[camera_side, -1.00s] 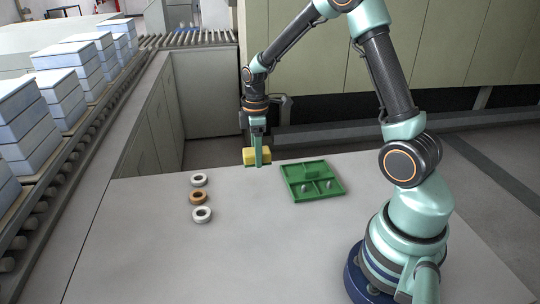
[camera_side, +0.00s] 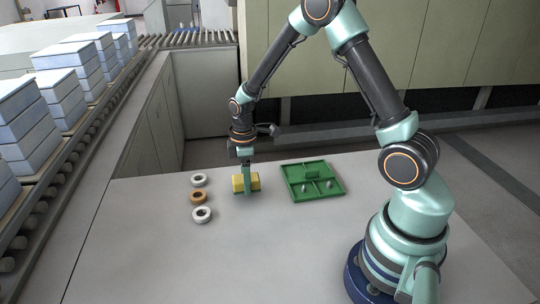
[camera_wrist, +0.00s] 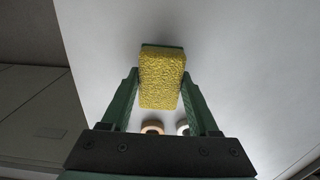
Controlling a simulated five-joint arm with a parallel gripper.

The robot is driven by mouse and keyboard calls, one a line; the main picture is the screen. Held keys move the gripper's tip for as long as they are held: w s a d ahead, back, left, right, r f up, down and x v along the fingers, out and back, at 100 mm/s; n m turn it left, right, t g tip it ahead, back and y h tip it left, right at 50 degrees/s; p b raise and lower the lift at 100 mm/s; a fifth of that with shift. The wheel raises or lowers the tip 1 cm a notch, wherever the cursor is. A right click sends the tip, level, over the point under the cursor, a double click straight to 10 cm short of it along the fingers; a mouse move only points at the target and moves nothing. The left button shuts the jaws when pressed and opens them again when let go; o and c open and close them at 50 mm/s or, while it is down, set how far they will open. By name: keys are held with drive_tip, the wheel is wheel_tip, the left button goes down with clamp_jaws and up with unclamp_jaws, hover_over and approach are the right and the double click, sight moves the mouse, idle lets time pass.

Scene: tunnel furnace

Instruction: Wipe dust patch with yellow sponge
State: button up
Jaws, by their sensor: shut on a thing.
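My gripper (camera_side: 246,187) is shut on the yellow sponge (camera_side: 238,184), with a finger on each side of it. In the wrist view the sponge (camera_wrist: 161,82) sits between the two green fingers of the gripper (camera_wrist: 161,88), and a dark green layer shows along its far edge. In the side view the sponge is low over the grey table, between the rings and the green tray. I cannot tell whether it touches the table. I cannot make out a dust patch in either view.
A white ring (camera_side: 199,180), an orange-brown ring (camera_side: 199,197) and another white ring (camera_side: 202,215) lie in a row left of the sponge. A green divided tray (camera_side: 290,184) with small pieces lies to the right. The front of the table (camera_side: 230,260) is clear.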

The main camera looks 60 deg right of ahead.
drive_tip(key=shift+f, duration=1.2)
drive_tip(key=shift+s+d+r, duration=0.2)
drive_tip(key=shift+s+d, duration=0.2)
drive_tip(key=shift+c, duration=0.6)
drive_tip(key=shift+s+d+f, duration=0.1)
drive_tip(key=shift+s+d, duration=0.95)
drive_tip(key=shift+w+d, duration=0.55)
drive_tip(key=shift+w, duration=0.25)
drive_tip(key=shift+w+a, duration=1.1)
drive_tip(key=shift+a, duration=0.05)
drive_tip(key=shift+w+d, duration=0.4)
drive_tip(key=shift+w, duration=0.4)
drive_tip(key=shift+s+d, duration=0.15)
drive_tip(key=shift+d, duration=0.15)
drive_tip(key=shift+s+d, duration=1.25)
drive_tip(key=shift+s, duration=0.05)
wheel_tip(320, 180, up, 8)
drive_tip(key=shift+a, duration=0.1)
